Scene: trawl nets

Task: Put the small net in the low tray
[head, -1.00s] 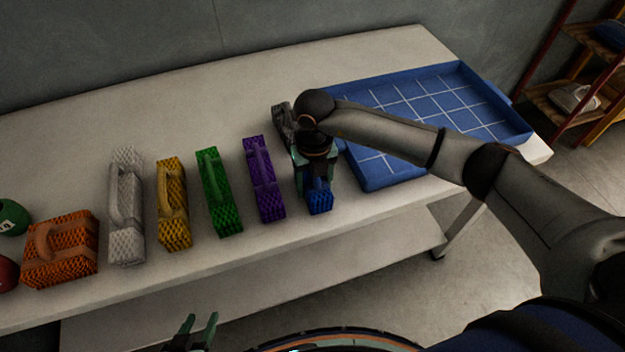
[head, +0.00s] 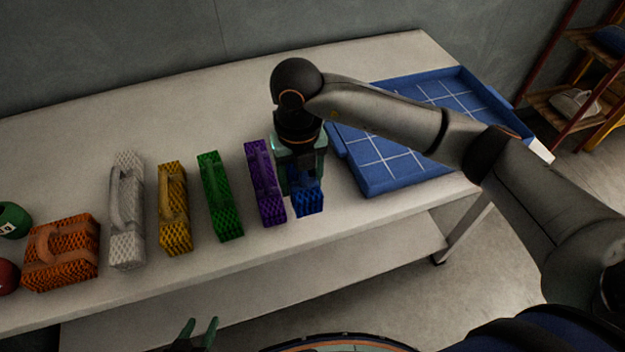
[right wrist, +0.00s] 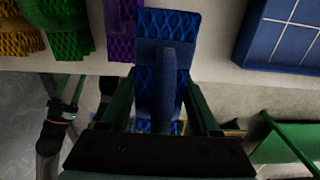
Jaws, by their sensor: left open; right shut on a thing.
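My right gripper (head: 303,178) is shut on the blue net block (head: 308,203), at the right end of the row of nets. In the right wrist view the blue net (right wrist: 160,28) has its upright handle between my fingers. I cannot tell whether it is clear of the table. The low blue tray (head: 376,180), with a white grid on its floor, lies to the right of the blue net. My forearm hides part of it. My left gripper (head: 197,334) is open and empty at the bottom edge, in front of the table.
The purple net (head: 266,188) stands close to the left of the blue one. Green (head: 221,200), yellow (head: 174,212), white (head: 127,210) and orange (head: 62,255) nets continue leftward. The table (head: 200,125) is clear behind them. A shelf rack (head: 575,95) stands at the right.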

